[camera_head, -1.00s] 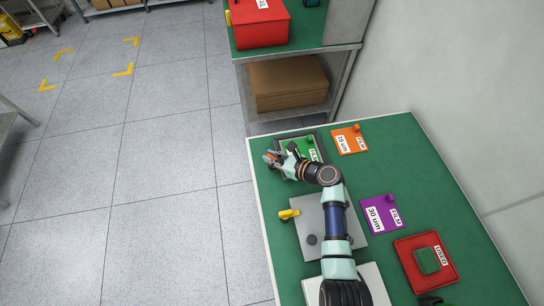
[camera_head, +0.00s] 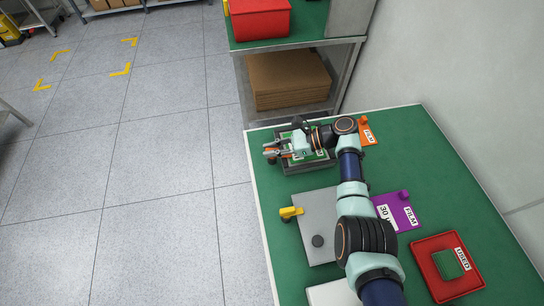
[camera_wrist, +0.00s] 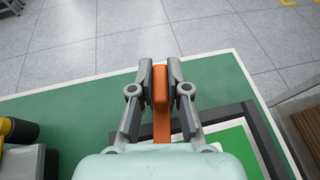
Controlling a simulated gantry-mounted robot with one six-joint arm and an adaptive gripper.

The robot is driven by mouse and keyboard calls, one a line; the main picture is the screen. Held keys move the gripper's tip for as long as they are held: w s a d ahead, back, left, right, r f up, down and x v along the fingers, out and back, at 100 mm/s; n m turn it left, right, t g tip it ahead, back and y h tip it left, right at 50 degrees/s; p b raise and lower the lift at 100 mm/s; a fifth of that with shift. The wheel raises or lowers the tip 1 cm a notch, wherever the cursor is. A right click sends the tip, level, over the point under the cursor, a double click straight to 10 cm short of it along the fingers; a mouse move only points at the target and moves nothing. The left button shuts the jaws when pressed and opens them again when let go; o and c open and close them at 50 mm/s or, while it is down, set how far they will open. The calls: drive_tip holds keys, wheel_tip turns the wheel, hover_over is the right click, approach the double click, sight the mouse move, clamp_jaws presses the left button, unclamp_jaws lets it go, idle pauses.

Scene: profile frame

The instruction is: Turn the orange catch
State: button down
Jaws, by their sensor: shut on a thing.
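The orange catch (camera_wrist: 161,88) stands between the two fingers of my gripper (camera_wrist: 160,82) in the wrist view. The fingers are shut on its upright orange bar, and its lower part runs back toward the dark frame (camera_wrist: 262,140). In the head view my gripper (camera_head: 272,151) is at the left end of the dark-edged frame (camera_head: 292,169), near the table's left edge. There the catch is mostly hidden by the fingers. A green FILM card (camera_head: 322,155) lies in the frame, partly under my wrist.
A grey plate with a yellow catch (camera_head: 290,212) lies in front of the frame. An orange card (camera_head: 367,136) and a purple FILM card (camera_head: 405,214) lie to the right. A red USED tray (camera_head: 446,285) is at the front right. A shelf with brown sheets (camera_head: 288,80) stands behind.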

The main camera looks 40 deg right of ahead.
drive_tip(key=n+g+y+b, duration=0.1)
drive_tip(key=b, duration=0.3)
drive_tip(key=shift+f+n+g, duration=0.3)
drive_tip(key=shift+f, duration=0.1)
drive_tip(key=shift+r+n+g+y+b, duration=0.3)
drive_tip(key=shift+n+g+b, duration=0.1)
drive_tip(key=shift+b, duration=0.65)
drive_tip(key=c, duration=1.1)
unclamp_jaws()
drive_tip(key=shift+c, duration=0.2)
drive_tip(key=shift+r, duration=0.15)
wheel_tip(320, 180, up, 10)
drive_tip(key=shift+f, duration=0.1)
